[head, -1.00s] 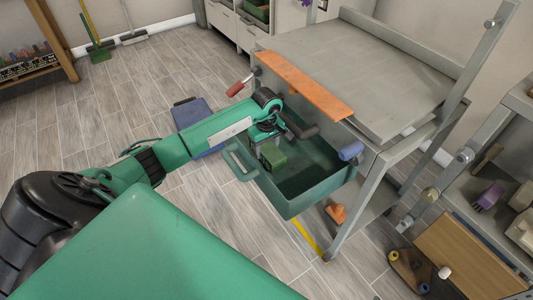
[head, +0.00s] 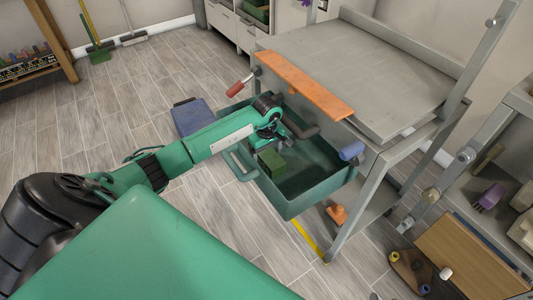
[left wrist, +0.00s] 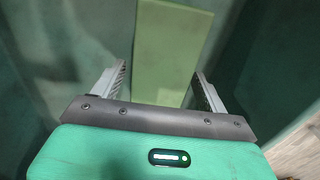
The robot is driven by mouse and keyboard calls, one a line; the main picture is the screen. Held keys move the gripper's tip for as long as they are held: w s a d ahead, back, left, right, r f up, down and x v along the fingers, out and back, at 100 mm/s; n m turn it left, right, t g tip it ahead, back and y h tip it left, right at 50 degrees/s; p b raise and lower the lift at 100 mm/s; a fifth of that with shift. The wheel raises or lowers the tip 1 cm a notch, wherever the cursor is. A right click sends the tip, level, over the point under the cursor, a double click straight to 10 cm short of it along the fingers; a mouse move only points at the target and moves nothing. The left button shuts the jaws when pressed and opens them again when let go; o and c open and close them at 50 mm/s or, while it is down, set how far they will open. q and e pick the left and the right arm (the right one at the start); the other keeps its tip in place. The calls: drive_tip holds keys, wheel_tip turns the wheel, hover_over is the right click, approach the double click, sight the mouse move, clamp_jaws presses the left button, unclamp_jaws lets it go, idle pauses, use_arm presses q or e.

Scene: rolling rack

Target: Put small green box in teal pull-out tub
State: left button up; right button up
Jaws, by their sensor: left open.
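The small green box (head: 270,163) is inside the teal pull-out tub (head: 310,198), near its left end. The tub is pulled out from the grey rack. My left gripper (head: 269,139) is above the box with its fingers open. In the left wrist view the open fingers of my left gripper (left wrist: 160,72) stand either side of the box (left wrist: 170,45), with gaps between them and it. The box's underside is hidden. My right gripper is not in view.
An orange board (head: 305,84) lies along the grey rack top (head: 390,70) above the tub. A blue cylinder (head: 351,150) and a dark grip (head: 303,130) are at the tub's rack side. A blue bin (head: 192,117) stands on the floor behind my left arm.

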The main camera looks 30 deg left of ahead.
sight(266, 153)
use_arm(q)
drive_tip(key=shift+r, duration=0.15)
wheel_tip(266, 153, up, 12)
drive_tip(key=p, duration=0.1)
drive_tip(key=shift+p, duration=0.3)
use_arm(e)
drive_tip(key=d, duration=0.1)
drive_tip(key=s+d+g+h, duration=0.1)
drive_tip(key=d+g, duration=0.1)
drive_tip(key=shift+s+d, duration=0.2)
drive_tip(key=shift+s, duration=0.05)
use_arm(q)
drive_tip(key=shift+s, duration=0.1)
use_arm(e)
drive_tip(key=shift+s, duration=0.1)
